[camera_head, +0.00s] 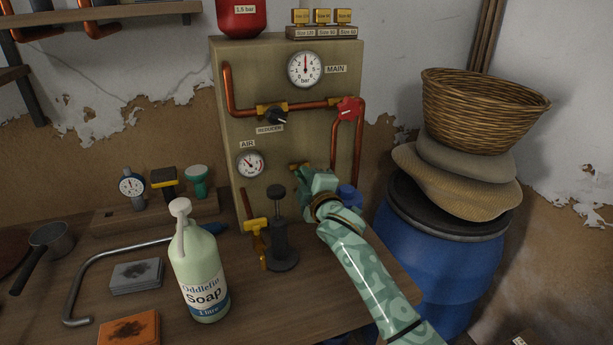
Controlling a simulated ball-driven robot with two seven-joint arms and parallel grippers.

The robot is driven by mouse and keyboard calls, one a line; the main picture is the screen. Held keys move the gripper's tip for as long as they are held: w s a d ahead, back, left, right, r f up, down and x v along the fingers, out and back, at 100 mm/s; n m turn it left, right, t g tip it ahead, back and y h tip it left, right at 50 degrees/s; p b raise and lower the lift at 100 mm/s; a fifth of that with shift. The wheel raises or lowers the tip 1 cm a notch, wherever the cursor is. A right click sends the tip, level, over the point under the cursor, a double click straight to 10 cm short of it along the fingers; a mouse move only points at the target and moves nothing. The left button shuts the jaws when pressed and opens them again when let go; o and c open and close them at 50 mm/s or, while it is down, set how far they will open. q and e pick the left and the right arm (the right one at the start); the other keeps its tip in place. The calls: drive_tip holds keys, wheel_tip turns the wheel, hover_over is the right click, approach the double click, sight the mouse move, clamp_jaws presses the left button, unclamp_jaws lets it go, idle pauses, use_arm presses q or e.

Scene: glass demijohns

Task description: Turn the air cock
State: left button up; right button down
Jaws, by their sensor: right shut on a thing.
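My right gripper (309,178) is at the lower right of the tan panel (288,62), with its arm coming in from the lower right. It is shut on a small brass fitting (297,167) at the panel's face. The jaws hide most of that fitting, so I cannot tell its shape or how far it is turned. My left gripper is not in view.
A dark pump-like stand (280,240) is just left of my right gripper. A soap bottle (197,265) stands in front on the bench. A red handwheel (348,108) and the black reducer knob (276,116) are above. A blue barrel (444,260) is at the right.

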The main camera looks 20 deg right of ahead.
use_arm(q)
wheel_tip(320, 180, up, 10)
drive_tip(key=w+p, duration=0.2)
drive_tip(key=p, duration=0.7)
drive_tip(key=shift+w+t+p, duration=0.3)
drive_tip(key=shift+p, duration=0.05)
use_arm(e)
drive_tip(key=shift+f+m, duration=0.1)
drive_tip(key=shift+m, duration=7.3)
drive_tip(key=c, duration=1.5)
unclamp_jaws()
use_arm(q)
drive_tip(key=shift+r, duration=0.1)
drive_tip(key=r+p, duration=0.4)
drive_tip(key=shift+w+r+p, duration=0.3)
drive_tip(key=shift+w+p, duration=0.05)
drive_tip(key=shift+p, duration=0.05)
use_arm(e)
drive_tip(key=s, duration=1.6)
drive_tip(key=shift+s+d, duration=0.2)
drive_tip(key=shift+d, duration=0.1)
